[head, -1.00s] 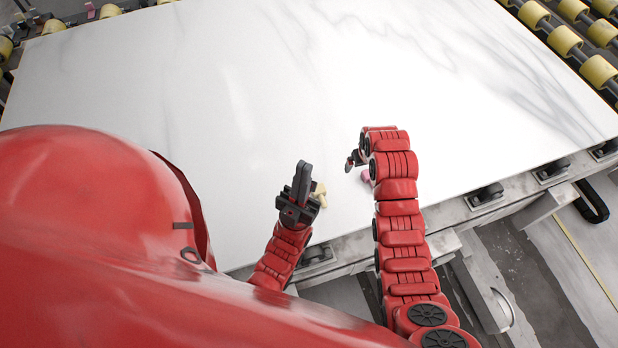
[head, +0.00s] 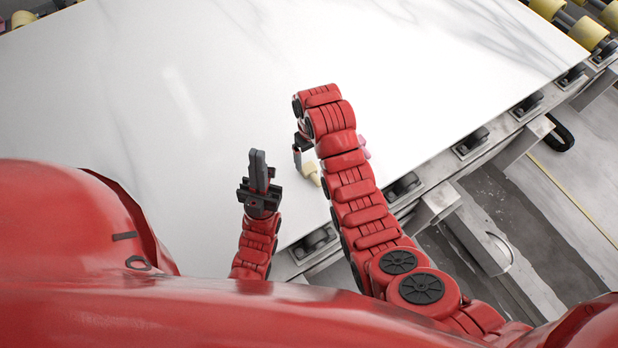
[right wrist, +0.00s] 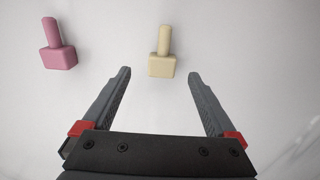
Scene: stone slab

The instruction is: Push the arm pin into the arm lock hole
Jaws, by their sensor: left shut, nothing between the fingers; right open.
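Two small pegs with block-shaped heads are on the white slab: a cream one (head: 310,173) and a pink one (head: 363,147). I cannot tell which, if either, is the arm pin. The right wrist view shows the cream peg (right wrist: 160,58) just beyond my right gripper's fingertips and the pink peg (right wrist: 57,45) further left. My right gripper (right wrist: 160,80) is open and empty; in the head view it is beside the cream peg, partly hidden by its own arm. My left gripper (head: 258,160) is shut and empty, left of the cream peg. I see no arm lock hole.
The large white slab (head: 200,110) is mostly clear. Its front edge runs over a metal frame with dark supports (head: 470,142). Yellow rollers (head: 588,33) stand at the top right.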

